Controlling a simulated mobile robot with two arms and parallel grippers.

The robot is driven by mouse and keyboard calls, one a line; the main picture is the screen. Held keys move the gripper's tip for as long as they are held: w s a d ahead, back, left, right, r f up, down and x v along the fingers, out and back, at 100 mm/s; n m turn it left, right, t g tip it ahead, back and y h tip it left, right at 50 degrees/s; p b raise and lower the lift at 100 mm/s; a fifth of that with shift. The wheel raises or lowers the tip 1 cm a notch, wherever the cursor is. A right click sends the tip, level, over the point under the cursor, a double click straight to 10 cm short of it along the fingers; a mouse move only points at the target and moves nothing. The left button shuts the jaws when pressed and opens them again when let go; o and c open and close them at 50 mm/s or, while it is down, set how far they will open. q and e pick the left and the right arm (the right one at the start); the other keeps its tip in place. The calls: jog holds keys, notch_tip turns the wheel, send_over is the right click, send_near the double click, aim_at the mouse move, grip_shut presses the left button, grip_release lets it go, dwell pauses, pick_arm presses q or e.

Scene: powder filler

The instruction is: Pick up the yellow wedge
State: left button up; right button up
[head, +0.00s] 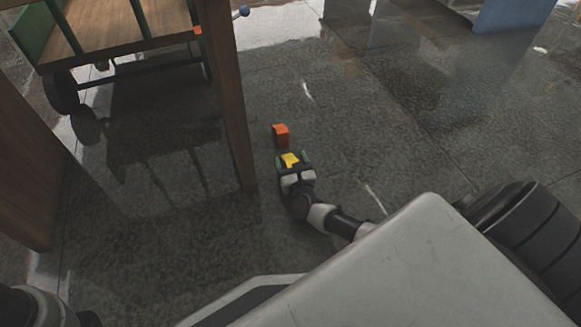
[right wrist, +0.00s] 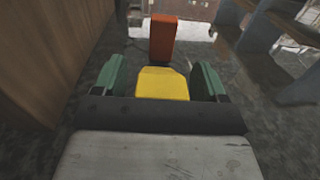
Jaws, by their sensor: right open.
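The yellow wedge (head: 290,159) lies on the dark stone floor, right of a wooden post. My right gripper (head: 292,162) is low at the floor, with its fingers on either side of the wedge. In the right wrist view the wedge (right wrist: 162,84) sits between the green fingers of my right gripper (right wrist: 162,80), which are open. A gap shows on each side of the wedge. The wedge's near lower part is hidden behind the gripper body. My left gripper is not visible; only part of my left arm shows at the bottom left of the head view.
An orange-red block (head: 281,135) stands just beyond the wedge and also shows in the right wrist view (right wrist: 163,40). The wooden post (head: 231,100) is close on the left. A wheeled wooden cart (head: 118,45) stands at upper left. Floor to the right is open.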

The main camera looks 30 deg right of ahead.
jog(key=shift+w, duration=0.15)
jog(key=c, duration=1.1)
